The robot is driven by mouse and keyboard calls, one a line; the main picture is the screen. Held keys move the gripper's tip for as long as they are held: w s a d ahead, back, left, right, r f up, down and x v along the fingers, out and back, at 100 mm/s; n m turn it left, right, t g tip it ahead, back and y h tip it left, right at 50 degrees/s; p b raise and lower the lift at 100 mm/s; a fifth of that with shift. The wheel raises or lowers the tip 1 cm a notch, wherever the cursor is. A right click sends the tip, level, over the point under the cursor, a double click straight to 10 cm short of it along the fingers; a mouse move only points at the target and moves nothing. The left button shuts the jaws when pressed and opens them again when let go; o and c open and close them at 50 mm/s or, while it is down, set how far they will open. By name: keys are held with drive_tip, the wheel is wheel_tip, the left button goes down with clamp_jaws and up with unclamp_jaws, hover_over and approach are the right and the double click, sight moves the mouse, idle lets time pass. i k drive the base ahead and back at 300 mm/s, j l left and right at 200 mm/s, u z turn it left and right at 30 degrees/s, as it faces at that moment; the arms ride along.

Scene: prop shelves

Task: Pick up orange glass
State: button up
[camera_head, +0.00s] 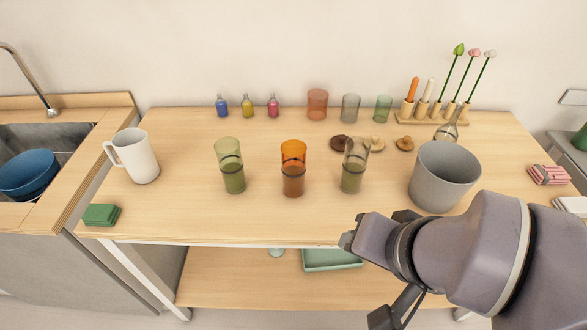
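An orange glass (293,168) stands upright near the middle of the wooden table (190,212), with a dark band around it. A green glass (230,165) stands to its left and a clear smoky glass (354,165) to its right, both apart from it. A shorter reddish-orange tumbler (317,104) stands at the back. My gripper (362,235) is at the table's front edge, right of and in front of the orange glass, not touching it. Its fingers are small and partly hidden by my arm, so I cannot tell whether they are open.
A grey bucket (444,177) stands right of the glasses, close to my arm. A white mug (136,157) and green cloths (101,215) are at the left. The table in front of the orange glass is clear.

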sight(294, 152)
drive_tip(key=k+j, duration=0.1)
drive_tip(key=j, duration=1.6)
drive_tip(key=i+z, duration=0.05)
